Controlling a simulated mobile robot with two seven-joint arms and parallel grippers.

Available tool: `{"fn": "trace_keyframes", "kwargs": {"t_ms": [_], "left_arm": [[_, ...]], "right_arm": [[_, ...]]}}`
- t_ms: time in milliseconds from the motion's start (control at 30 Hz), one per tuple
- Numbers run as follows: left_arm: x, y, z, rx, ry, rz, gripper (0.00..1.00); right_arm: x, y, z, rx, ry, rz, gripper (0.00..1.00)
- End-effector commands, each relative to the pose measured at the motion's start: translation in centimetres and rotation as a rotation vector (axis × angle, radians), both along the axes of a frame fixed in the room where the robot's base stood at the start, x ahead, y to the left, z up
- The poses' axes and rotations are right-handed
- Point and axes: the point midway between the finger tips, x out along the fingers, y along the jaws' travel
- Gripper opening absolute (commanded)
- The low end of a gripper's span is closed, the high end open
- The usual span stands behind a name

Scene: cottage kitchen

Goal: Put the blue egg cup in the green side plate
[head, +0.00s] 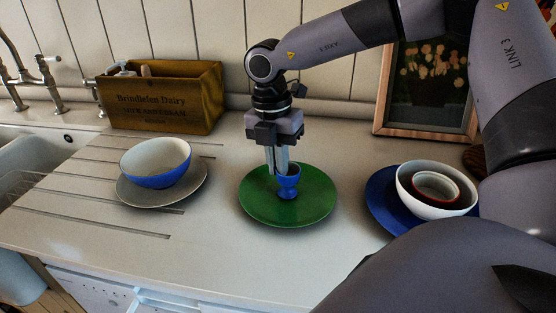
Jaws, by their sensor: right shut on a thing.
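The blue egg cup (288,187) is upright over the middle of the green side plate (262,208). My right gripper (279,172) points down from above and is shut on the egg cup's rim. The cup's foot appears to touch the plate, but I cannot tell for sure whether it rests there. The plate lies flat on the counter, with its far part partly hidden behind the gripper and cup. My left gripper is not in view.
A blue and white bowl (157,167) sits on a grey plate (192,191) at the left. A white bowl (406,188) with a smaller bowl (437,187) inside stands on a blue plate (382,196) at the right. A wooden box (165,98) and a picture frame (428,129) stand behind.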

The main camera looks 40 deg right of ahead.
Motion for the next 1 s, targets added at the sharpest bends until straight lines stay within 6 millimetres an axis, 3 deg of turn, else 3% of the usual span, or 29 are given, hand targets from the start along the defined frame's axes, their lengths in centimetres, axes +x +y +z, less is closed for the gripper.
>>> {"fn": "trace_keyframes", "kwargs": {"t_ms": [300,400,767,900,1000], "left_arm": [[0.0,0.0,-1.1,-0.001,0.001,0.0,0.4],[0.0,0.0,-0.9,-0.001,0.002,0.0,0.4],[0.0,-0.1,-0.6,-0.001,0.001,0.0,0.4],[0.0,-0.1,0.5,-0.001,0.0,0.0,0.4],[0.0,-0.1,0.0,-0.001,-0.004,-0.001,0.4]], "right_arm": [[0.0,0.0,-0.7,0.0,0.0,0.0,0.0],[0.0,0.0,-0.6,0.0,0.0,0.0,0.33],[0.0,0.0,-0.3,0.0,0.0,0.0,0.33],[0.0,0.0,0.5,0.001,0.001,0.0,0.33],[0.4,0.0,2.3,-0.003,-0.008,0.0,0.33]]}}
